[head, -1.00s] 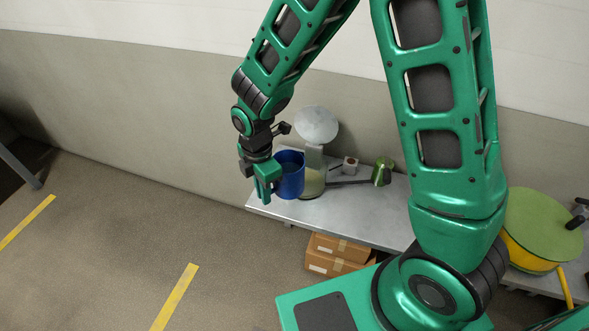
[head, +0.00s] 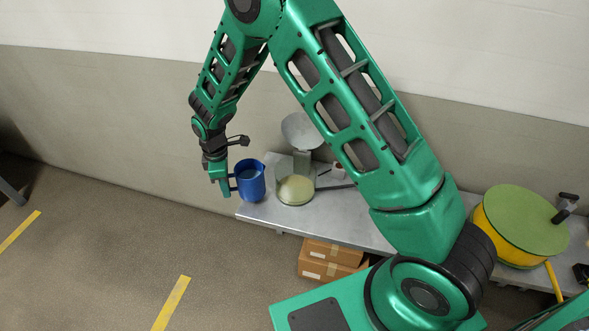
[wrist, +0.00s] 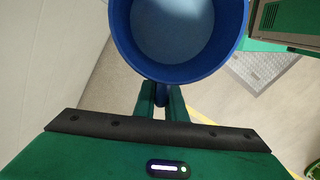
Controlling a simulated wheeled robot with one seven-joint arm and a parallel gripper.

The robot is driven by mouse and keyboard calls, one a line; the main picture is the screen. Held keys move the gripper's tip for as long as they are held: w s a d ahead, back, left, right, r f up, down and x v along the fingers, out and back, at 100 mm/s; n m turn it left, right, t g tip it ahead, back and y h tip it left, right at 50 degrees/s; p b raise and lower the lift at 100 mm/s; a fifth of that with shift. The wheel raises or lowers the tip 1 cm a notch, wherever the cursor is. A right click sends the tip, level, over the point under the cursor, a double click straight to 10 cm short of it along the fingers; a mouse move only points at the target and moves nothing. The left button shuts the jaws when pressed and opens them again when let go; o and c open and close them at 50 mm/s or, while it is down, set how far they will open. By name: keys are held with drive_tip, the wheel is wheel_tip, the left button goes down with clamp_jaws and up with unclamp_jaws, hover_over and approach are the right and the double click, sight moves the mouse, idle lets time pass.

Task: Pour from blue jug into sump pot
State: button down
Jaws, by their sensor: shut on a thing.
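The blue jug (head: 251,181) is held about upright near the left end of the grey bench. My gripper (head: 226,188) is shut on its handle, on the jug's left side. In the wrist view the jug (wrist: 236,57) is open-topped with a pale bluish fill inside, and my gripper (wrist: 162,105) has the handle between its fingers. A clear round vessel (head: 296,190) with pale cream contents stands on the bench just right of the jug, apart from it. It is likely the sump pot, though no label shows.
A pale round disc (head: 302,130) rises behind the clear vessel. A small white item (head: 337,170) is partly hidden by my arm. A yellow pot with a green lid (head: 520,222) stands at the right. Cardboard boxes (head: 330,258) lie under the bench (head: 340,222). The floor at left is clear.

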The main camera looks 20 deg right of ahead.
drive_tip(key=shift+w+r, duration=0.1)
drive_tip(key=shift+r, duration=0.05)
drive_tip(key=shift+d+r+y, duration=0.25)
drive_tip(key=shift+r+y, duration=0.3)
drive_tip(key=shift+r, duration=0.05)
drive_tip(key=shift+d+r+y, duration=0.2)
drive_tip(key=shift+r+y, duration=0.35)
drive_tip(key=d+r+y, duration=0.1)
drive_tip(key=r, duration=0.1)
drive_tip(key=r+y, duration=0.1)
drive_tip(key=r, duration=0.2)
drive_tip(key=d+r+t+y, duration=0.1)
drive_tip(key=r, duration=0.1)
drive_tip(key=shift+s+d+r+y, duration=0.3)
drive_tip(key=shift+r+y, duration=0.1)
drive_tip(key=shift+d+r+y, duration=0.4)
drive_tip(key=shift+d+r, duration=0.05)
drive_tip(key=shift+r, duration=0.05)
drive_tip(key=shift+s+d+r+y, duration=0.1)
drive_tip(key=shift+d+r+y, duration=0.05)
drive_tip(key=shift+r+y, duration=0.2)
drive_tip(key=shift+s+d+r+y, duration=0.1)
drive_tip(key=shift+d+r+y, duration=0.15)
drive_tip(key=shift+r+y, duration=0.25)
drive_tip(key=shift+s+d+r+y, duration=0.1)
drive_tip(key=shift+d+r+y, duration=0.15)
drive_tip(key=shift+r, duration=0.35)
